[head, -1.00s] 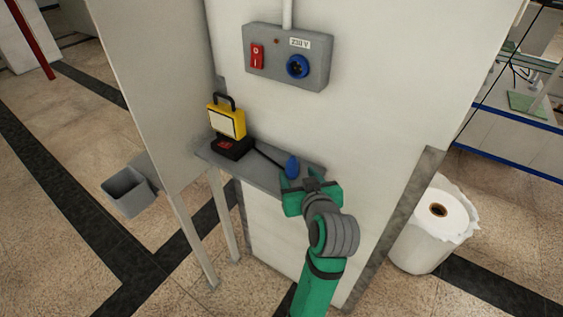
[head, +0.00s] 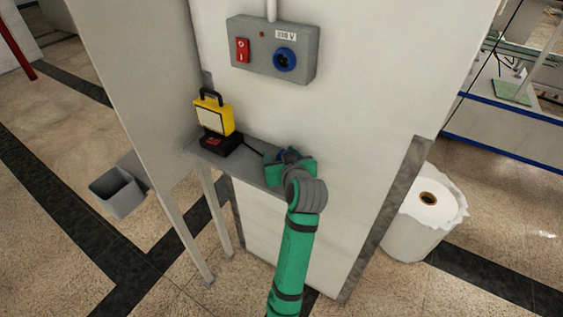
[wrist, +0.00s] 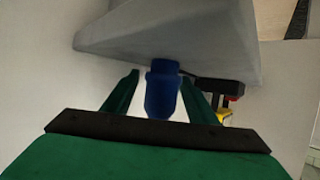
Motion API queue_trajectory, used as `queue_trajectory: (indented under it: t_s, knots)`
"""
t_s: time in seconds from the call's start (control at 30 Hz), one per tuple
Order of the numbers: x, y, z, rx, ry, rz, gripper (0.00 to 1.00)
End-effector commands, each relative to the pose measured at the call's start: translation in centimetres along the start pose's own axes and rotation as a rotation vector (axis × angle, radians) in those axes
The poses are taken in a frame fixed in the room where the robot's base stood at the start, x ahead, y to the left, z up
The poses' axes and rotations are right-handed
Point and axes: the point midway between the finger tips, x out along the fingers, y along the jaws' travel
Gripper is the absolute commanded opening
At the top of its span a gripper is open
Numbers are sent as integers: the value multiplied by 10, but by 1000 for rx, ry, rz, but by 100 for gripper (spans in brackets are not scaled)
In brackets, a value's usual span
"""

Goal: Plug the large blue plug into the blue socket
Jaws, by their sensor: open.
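The large blue plug (wrist: 162,92) is at the shelf, between the two green fingers of my open gripper in the wrist view, with gaps seen on both sides. The dark cable runs from the plug side to the black base of the yellow lamp. The blue socket (head: 285,60) is on the grey box (head: 250,66) on the wall, above the shelf, and looks empty.
The grey shelf (head: 240,168) holds the yellow work lamp (head: 213,116) on its black base with a red switch. The lamp also shows in the wrist view (wrist: 223,115). A red rocker switch (head: 242,50) is left of the socket. A white roll (head: 425,215) stands right.

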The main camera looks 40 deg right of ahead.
Motion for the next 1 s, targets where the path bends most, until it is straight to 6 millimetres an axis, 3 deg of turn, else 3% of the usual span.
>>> queue_trajectory:
  t_s: [0.27,0.4,0.47,0.83,1.0]
  knots:
    - [3,0,0,-1,1,0,53]
    - [3,1,0,0,0,1,19]
    - [3,0,0,-1,0,0,8]
    - [2,-7,-3,-5,1,-8,7]
    - [-4,-3,-18,-3,4,-3,7]
